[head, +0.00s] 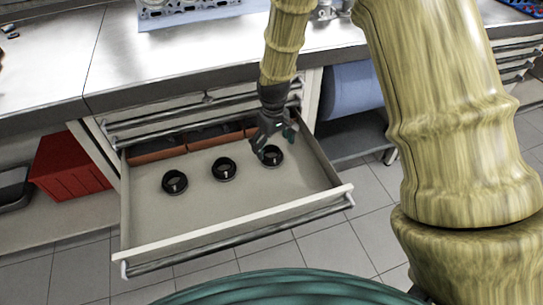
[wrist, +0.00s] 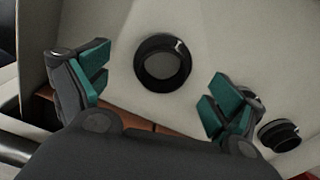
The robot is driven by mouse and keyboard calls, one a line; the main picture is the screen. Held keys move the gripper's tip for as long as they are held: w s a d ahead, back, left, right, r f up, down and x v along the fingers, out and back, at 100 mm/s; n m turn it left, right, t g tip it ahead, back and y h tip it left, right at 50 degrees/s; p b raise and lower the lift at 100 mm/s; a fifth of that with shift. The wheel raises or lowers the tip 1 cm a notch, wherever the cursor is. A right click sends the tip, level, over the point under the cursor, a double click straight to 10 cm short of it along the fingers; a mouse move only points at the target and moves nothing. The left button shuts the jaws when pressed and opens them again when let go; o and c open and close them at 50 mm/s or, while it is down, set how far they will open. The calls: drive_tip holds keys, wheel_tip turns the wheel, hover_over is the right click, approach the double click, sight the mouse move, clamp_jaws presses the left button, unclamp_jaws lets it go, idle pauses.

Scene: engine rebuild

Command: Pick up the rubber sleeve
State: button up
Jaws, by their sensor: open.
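Three black rings lie apart on the floor of the open drawer: a left ring (head: 175,182), a middle ring (head: 224,169) and a right ring (head: 272,156). They look alike, and I cannot tell which is the rubber sleeve. My gripper (head: 273,139) is open and empty, pointing down over the right ring, partly covering it in the head view. In the wrist view the right ring (wrist: 163,63) shows beyond the gap between the green-padded fingers (wrist: 158,88), with a small pale mark on its rim. Another ring (wrist: 279,135) shows at lower right, outside the fingers.
The drawer (head: 235,225) has raised walls around the rings, with orange bins (head: 157,150) at its back. The metal worktop (head: 200,62) overhangs behind. A red crate (head: 68,167) stands left on the lower shelf, and a blue roll (head: 353,88) lies right of the drawer.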

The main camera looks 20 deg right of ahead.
sight(271, 163)
drive_tip(key=f, duration=0.4)
drive_tip(key=shift+a, duration=0.2)
drive_tip(key=c, duration=1.1)
